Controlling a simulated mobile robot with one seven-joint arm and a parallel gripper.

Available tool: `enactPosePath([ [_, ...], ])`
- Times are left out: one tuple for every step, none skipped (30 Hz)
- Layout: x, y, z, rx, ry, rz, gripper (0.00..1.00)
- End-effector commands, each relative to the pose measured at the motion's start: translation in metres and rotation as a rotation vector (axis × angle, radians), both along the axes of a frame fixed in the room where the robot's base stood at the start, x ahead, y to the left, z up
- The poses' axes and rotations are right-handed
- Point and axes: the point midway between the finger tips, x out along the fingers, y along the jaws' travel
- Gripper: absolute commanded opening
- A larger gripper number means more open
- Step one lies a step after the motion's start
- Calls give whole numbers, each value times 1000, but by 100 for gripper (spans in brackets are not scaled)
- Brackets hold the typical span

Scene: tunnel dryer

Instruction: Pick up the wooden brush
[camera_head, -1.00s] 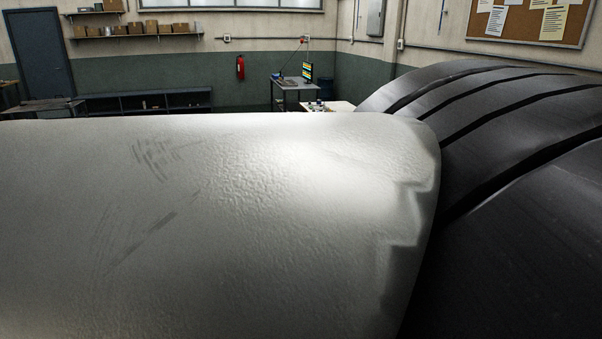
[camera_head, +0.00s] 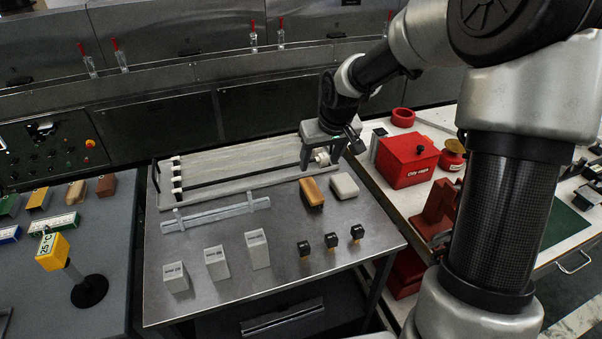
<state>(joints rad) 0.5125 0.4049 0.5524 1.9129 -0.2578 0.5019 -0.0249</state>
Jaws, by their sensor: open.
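The wooden brush (camera_head: 312,192) lies on the metal table, a tan-orange block with a darker lower part facing me. My gripper (camera_head: 331,162) hangs pointing down just behind the brush, near the table's back right corner. Its dark fingers are apart and do not touch the brush. A small pale cylinder (camera_head: 322,157) shows between the fingers; I cannot tell whether they touch it.
A pale block (camera_head: 344,186) lies close right of the brush. Three small black-topped pieces (camera_head: 331,241) stand in front, with grey blocks (camera_head: 217,263) to their left. A long grey bar (camera_head: 215,213) lies left. A red box (camera_head: 406,161) stands on the right bench.

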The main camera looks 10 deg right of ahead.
Motion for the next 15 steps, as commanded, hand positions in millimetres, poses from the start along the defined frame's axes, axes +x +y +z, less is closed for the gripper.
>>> enactPosePath([
  [2, 2, -6, 3, 3, 7, 57],
  [3, 2, -10, 3, 3, 9, 57],
  [5, 3, -16, 2, 4, 11, 57],
  [7, 3, -21, 3, 5, 11, 57],
  [9, 4, -27, 3, 6, 10, 57],
  [12, 5, -35, 3, 6, 11, 57],
  [15, 5, -41, 3, 5, 11, 57],
  [17, 6, -48, 3, 5, 10, 57],
  [20, 7, -56, 3, 7, 11, 57],
  [23, 7, -62, 3, 6, 10, 57],
  [25, 7, -68, 3, 6, 9, 57],
  [29, 8, -76, 3, 5, 10, 57],
  [31, 9, -82, 3, 6, 10, 57],
  [33, 9, -87, 2, 6, 10, 57],
  [36, 9, -94, 3, 6, 8, 57],
])
